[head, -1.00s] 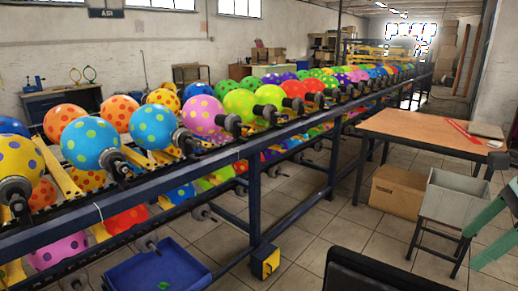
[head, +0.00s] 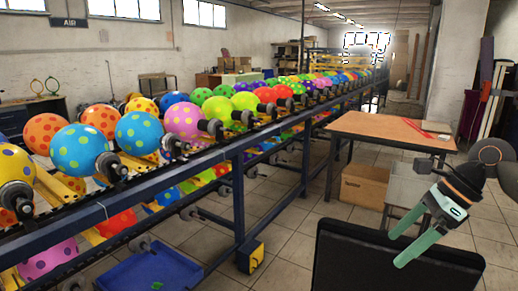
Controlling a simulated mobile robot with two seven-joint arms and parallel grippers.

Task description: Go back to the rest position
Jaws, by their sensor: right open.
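My right gripper (head: 405,237) shows at the lower right of the head view, with two pale green fingers spread apart and nothing between them. It is in front of the grey bin and the tiled floor, apart from the balloon rack. My left gripper is not in view. The long balloon rack (head: 215,157) runs from the lower left to the far back, with rows of dotted balloons such as a blue one (head: 80,150) and a pink one (head: 183,119) on dark spindles.
A wooden-topped table (head: 380,128) stands right of the rack, with a cardboard box (head: 363,187) and a grey bin (head: 405,185) near it. A blue tray (head: 150,270) lies under the rack. A dark panel (head: 370,265) fills the bottom front. Tiled floor (head: 290,225) is open between.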

